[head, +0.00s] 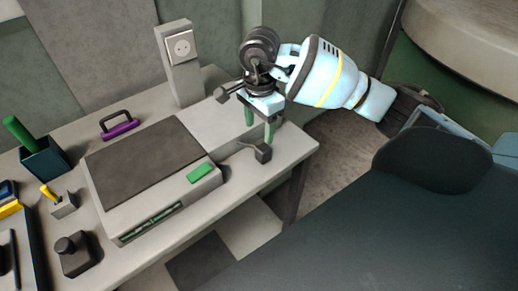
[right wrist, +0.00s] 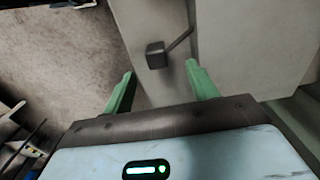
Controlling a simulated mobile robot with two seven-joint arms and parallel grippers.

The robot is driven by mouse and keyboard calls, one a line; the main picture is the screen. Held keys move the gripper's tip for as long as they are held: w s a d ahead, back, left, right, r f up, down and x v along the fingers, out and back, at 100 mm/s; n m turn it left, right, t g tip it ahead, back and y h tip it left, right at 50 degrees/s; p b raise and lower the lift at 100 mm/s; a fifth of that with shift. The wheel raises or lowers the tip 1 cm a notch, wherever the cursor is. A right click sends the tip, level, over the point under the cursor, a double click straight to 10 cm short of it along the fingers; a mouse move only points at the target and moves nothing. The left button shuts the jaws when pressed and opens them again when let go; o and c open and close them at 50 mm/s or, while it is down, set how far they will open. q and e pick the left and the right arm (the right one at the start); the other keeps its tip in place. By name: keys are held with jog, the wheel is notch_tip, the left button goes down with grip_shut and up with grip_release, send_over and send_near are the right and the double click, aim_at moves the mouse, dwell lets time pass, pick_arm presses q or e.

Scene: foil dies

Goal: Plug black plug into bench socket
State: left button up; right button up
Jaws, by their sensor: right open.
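The black plug (head: 263,153) lies on the bench near its right front edge, with a short dark cord running from it. It also shows in the right wrist view (right wrist: 156,55), ahead of and between the fingers. My right gripper (head: 259,132) is open and empty above the bench, fingers pointing down, close behind the plug in the head view. In the wrist view its green fingertips (right wrist: 160,78) are wide apart and do not touch the plug. The bench socket (head: 181,47) is a white outlet on a grey post at the back of the bench. My left gripper is out of view.
A foil press box (head: 150,233) with a dark top and green button (head: 201,172) fills the middle of the bench (head: 263,190). Bare bench lies before the socket.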

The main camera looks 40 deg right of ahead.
aim_at(264, 148)
jog(key=shift+d, duration=0.15)
jog(key=shift+s, duration=0.1)
jog(key=shift+f, duration=1.25)
jog(key=f, duration=0.4)
jog(key=shift+s+d+f+p, duration=0.25)
jog(key=shift+s+d+p, duration=0.05)
jog(key=shift+p, duration=0.1)
jog(key=shift+f, duration=0.35)
